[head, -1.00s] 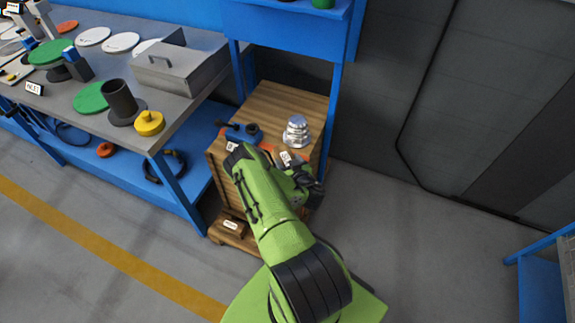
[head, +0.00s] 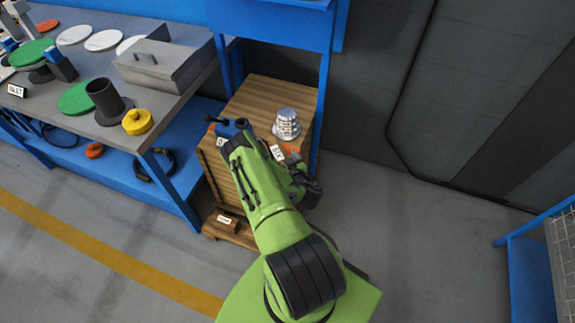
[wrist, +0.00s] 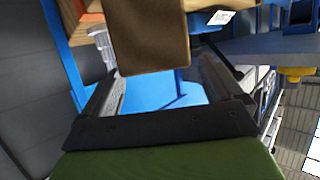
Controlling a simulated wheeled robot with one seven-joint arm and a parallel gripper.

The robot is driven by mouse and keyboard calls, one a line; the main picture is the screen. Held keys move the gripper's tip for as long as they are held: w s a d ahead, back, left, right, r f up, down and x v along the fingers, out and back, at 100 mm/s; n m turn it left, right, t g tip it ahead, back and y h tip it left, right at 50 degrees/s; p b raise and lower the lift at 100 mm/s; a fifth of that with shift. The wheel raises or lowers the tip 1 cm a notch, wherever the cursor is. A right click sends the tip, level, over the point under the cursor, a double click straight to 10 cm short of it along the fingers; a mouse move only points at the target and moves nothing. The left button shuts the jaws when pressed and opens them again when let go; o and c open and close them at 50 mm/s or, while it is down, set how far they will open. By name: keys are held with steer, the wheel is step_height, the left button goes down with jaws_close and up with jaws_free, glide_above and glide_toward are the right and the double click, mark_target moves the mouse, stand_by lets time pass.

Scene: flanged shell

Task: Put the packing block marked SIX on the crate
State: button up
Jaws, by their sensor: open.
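A white label reading SIX (head: 277,152) shows at the top of the wooden crate (head: 262,95), just beside my arm. My arm hides most of what bears it. In the wrist view a brown block (wrist: 150,42) stands between and in front of the fingers of my gripper (wrist: 158,75). Its marking does not show there. The jaws are open, with a gap and blue surface visible between them. I cannot tell whether either finger touches the block. In the head view my arm reaches over the crate's near side and hides the fingertips.
A silver stepped part (head: 286,124) and a blue clamp-like tool (head: 232,127) are on the crate. A small labelled wooden piece (head: 228,224) is low at its foot. The loaded workbench (head: 190,100) stands left, a blue frame (head: 325,90) behind.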

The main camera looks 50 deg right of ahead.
steer(key=p+v, duration=0.5)
steer(key=v, duration=0.3)
steer(key=shift+s+r+p, duration=0.2)
steer(key=shift+s+p, duration=0.1)
steer(key=shift+p, duration=0.1)
steer(key=shift+w, duration=0.1)
